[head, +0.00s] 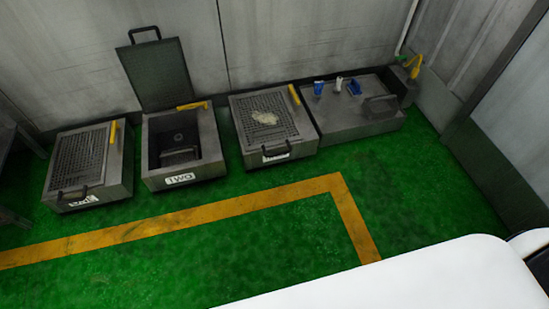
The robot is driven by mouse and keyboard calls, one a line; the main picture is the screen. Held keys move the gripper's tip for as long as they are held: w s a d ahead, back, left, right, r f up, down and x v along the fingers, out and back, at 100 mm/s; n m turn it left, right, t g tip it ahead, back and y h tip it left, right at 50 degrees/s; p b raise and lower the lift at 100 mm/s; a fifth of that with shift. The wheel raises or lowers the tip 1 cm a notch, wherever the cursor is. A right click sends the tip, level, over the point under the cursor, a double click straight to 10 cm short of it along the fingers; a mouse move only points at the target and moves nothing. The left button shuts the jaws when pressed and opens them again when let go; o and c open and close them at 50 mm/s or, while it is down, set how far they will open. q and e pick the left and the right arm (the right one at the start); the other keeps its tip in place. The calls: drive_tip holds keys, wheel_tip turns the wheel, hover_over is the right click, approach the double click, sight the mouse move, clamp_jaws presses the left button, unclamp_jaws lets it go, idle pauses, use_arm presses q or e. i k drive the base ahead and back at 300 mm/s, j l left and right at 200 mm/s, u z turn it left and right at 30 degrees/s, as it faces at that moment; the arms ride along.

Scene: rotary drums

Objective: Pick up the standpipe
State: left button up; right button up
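I cannot tell for sure which thing is the standpipe. A small yellow upright piece (415,67) stands at the far right of the row, by the wall, at the foot of a thin pale pipe (405,32). Two blue pieces (318,88) (354,88) and a small white piece (338,84) stand on top of the rightmost grey box (335,118). The box marked TWO (208,160) has its mesh lid (158,73) raised and a dark block (178,145) inside. Neither of my grippers is in view.
Two closed mesh-topped boxes (54,193) (308,141) flank the open one; the right one has a pale patch (267,117) on its mesh. Yellow bars lie on the three mesh-lid boxes. The green floor (290,240) is clear, with a yellow line (200,217).

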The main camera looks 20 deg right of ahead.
sight(337, 87)
drive_tip(key=z, duration=0.5)
drive_tip(key=l+u, duration=0.25)
drive_tip(key=l, duration=0.45)
drive_tip(key=i+l+u, duration=0.1)
drive_tip(key=l+u, duration=0.15)
drive_tip(key=l, duration=0.45)
